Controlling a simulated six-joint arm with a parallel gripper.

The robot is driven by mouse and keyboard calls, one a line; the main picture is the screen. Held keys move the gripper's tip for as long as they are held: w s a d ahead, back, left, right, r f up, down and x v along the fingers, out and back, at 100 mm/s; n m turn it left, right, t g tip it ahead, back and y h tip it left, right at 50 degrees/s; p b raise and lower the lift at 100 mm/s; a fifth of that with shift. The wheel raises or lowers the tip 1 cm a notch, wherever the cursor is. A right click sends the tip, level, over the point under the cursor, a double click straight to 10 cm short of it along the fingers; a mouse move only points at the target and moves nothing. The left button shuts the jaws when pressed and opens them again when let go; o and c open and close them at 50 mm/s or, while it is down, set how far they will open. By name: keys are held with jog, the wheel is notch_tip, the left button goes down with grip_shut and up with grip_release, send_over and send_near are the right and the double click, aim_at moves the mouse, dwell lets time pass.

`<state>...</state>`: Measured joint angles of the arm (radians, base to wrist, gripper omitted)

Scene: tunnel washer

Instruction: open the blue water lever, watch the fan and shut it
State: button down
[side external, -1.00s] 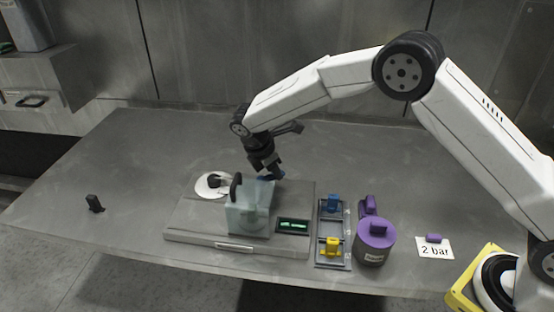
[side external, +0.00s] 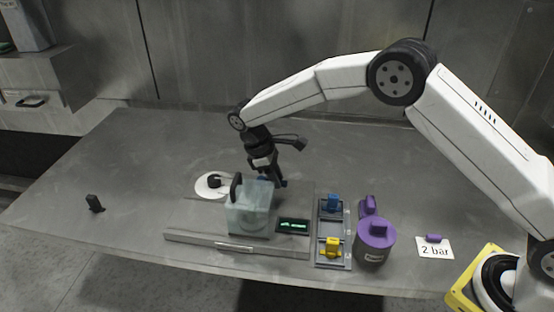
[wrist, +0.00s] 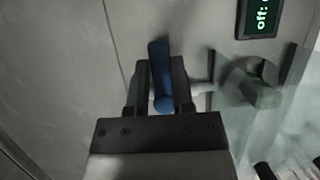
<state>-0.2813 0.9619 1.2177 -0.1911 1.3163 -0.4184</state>
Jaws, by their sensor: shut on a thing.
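The blue water lever (wrist: 160,78) stands between the two fingers of my gripper (wrist: 161,88) in the wrist view, and the gripper is shut on it. In the side view my gripper (side external: 268,178) is behind the translucent box (side external: 249,207), and the lever is mostly hidden there. A round grey-green part (wrist: 258,82), which may be the fan, shows blurred to the lever's right in the wrist view. I cannot tell whether it is turning. A small display (wrist: 262,16) shows green text starting "off:"; it also shows in the side view (side external: 293,226).
Right of the grey base plate (side external: 190,238) are a tray (side external: 333,263) with blue and yellow pieces, a purple-lidded jar (side external: 375,245) and a "2 bar" card (side external: 435,250). A white disc (side external: 208,190) with a black knob lies left. The table's left side is mostly clear.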

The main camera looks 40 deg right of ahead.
jog(key=shift+r, duration=0.1)
dwell(0.3)
jog(key=shift+c, duration=2.4)
grip_release()
jog(key=shift+v, duration=3.9)
jog(key=shift+s+d+r+m, duration=0.1)
jog(key=shift+s+d+m, duration=0.2)
jog(key=shift+d, duration=0.3)
jog(key=s+d+f+m+t+y, duration=0.1)
jog(key=s+d+m+t, duration=0.2)
jog(key=s, duration=0.9)
jog(key=s+d+f+m+t+y, duration=0.1)
jog(key=s+d+m+t+y, duration=0.1)
jog(key=s+d+m, duration=0.3)
jog(key=s+d, duration=0.4)
jog(key=s, duration=0.2)
jog(key=shift+s+f+t, duration=0.2)
jog(key=shift+s+t, duration=0.15)
jog(key=shift+t, duration=0.05)
